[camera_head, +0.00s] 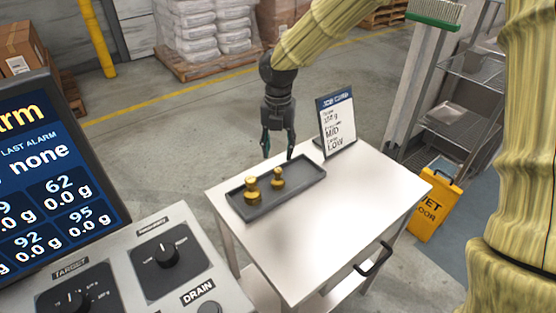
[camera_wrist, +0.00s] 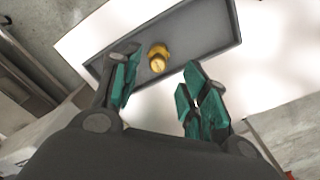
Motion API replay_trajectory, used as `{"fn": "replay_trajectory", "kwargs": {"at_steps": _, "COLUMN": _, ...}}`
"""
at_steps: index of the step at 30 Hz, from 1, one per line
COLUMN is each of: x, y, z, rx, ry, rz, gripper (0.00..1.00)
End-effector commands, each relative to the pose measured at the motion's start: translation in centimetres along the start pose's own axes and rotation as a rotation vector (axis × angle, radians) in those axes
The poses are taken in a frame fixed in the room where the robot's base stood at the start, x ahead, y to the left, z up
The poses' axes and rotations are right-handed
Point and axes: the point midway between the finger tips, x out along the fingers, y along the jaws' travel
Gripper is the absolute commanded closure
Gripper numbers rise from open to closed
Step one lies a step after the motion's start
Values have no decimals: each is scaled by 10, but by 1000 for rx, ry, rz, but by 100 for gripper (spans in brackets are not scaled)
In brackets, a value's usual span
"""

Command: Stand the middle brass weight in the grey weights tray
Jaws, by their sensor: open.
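The grey weights tray (camera_head: 308,184) lies on the white table. Two brass weights stand in it: a larger-looking one (camera_head: 251,190) toward the left end and a smaller-looking one (camera_head: 278,179) near its middle. I see only these two, so I cannot tell which is the middle weight. My gripper (camera_head: 278,152) points down above the tray's far side, open and empty. In the wrist view, one brass weight (camera_wrist: 158,58) shows inside the tray (camera_wrist: 236,22), just beyond the gap between my open teal fingers (camera_wrist: 160,75), apart from them.
A job card on a stand (camera_head: 337,124) stands at the table's back edge, right of my gripper. The white table top (camera_head: 345,205) is clear on the right. A control panel (camera_head: 140,275) and screen fill the left front. A yellow wet-floor sign (camera_head: 434,205) stands beyond the table.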

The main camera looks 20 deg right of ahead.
Motion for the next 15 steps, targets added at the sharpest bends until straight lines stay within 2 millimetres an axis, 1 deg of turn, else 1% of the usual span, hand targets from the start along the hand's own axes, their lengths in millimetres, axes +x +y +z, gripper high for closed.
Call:
{"fn": "replay_trajectory", "kwargs": {"at_steps": 1, "x": -9, "y": 0, "z": 0, "rx": 0, "ry": -2, "rz": 2, "gripper": 56}}
{"fn": "replay_trajectory", "kwargs": {"at_steps": 6, "x": -32, "y": 0, "z": 0, "rx": 0, "ry": 0, "rz": 1, "gripper": 56}}
{"fn": "replay_trajectory", "kwargs": {"at_steps": 10, "x": -42, "y": 0, "z": 0, "rx": 0, "ry": 0, "rz": 1, "gripper": 56}}
{"fn": "replay_trajectory", "kwargs": {"at_steps": 15, "x": -47, "y": 0, "z": 0, "rx": 0, "ry": 1, "rz": 0, "gripper": 56}}
